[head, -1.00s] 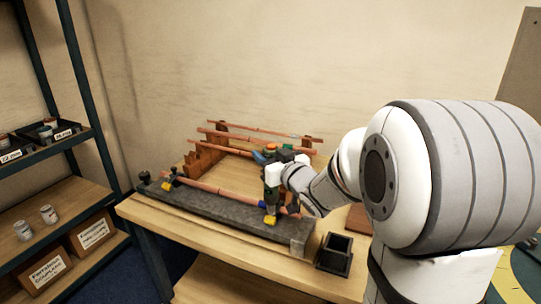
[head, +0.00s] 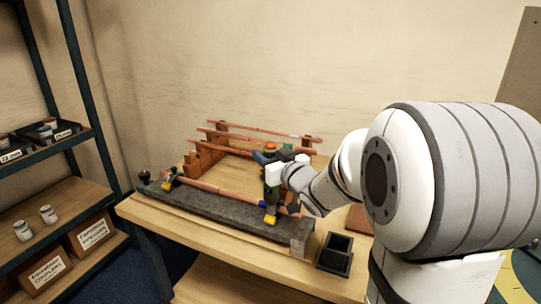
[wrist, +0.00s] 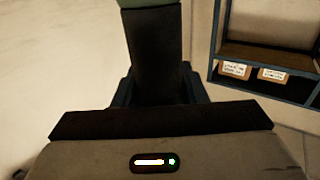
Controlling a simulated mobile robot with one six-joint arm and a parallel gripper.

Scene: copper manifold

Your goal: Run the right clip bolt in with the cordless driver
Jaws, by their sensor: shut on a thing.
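My gripper (head: 273,177) is shut on the dark green cordless driver (head: 271,195). The driver stands upright over the right end of the grey stone beam, its lower end at the yellow right clip (head: 271,219). The right clip bolt is hidden under the driver. In the wrist view, the driver's dark grip (wrist: 156,60) rises between the jaws, with a bit of green at the top. A copper pipe (head: 225,193) lies along the grey beam (head: 225,215). The yellow left clip (head: 167,185) sits near the beam's left end.
Copper pipes (head: 250,131) rest on wooden racks (head: 205,160) behind the beam. A dark open bin (head: 335,255) stands on the wooden table (head: 150,217) at the front right. A shelf unit (head: 75,110) with cans and boxes stands at the left.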

